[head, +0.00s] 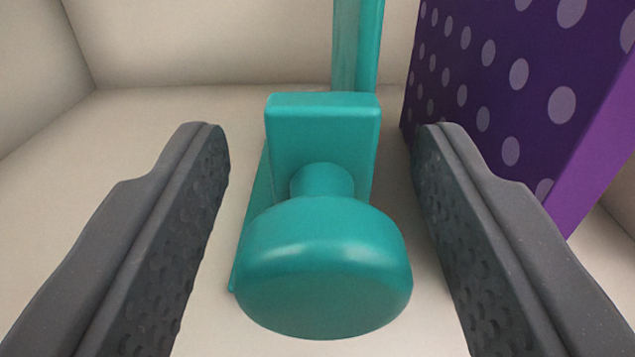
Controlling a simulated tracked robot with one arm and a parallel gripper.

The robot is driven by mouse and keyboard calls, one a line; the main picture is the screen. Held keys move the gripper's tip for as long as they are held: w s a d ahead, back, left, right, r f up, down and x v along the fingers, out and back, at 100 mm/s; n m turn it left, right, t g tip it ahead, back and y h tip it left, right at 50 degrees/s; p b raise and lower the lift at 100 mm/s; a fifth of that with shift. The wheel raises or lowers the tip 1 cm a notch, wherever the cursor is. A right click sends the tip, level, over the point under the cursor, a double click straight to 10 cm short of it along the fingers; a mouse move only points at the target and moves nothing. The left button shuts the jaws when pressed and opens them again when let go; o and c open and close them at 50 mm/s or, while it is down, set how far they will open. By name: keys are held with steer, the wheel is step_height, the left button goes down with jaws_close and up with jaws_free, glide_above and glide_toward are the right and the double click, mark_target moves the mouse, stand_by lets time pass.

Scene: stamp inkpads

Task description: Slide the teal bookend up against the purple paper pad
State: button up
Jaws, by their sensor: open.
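The teal bookend (323,135) stands in the middle of the head view, with a round knob (323,265) facing me and a tall upright plate (357,45) behind. The purple paper pad (520,95), with pale dots, stands upright to its right. A narrow gap of pale floor shows between the bookend and the pad; part of it is hidden by my right finger. My gripper (322,140) is open, with one dark finger on each side of the knob. Neither finger appears to touch the knob. The right fingertip overlaps the pad's lower left edge in view.
The pale surface (130,130) under the bookend is bare to the left. A pale wall (200,40) closes off the back, and another pale wall (35,70) stands at the far left.

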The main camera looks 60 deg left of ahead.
mark_target(327, 317)
steer(key=b+v, duration=0.1)
steer(key=v, duration=1.2)
steer(key=shift+d, duration=0.25)
steer(key=shift+s+f, duration=0.1)
steer(key=shift+s, duration=0.05)
steer(key=p+x, duration=0.8)
steer(key=x, duration=0.2)
steer(key=shift+a, duration=0.15)
stand_by(0.3)
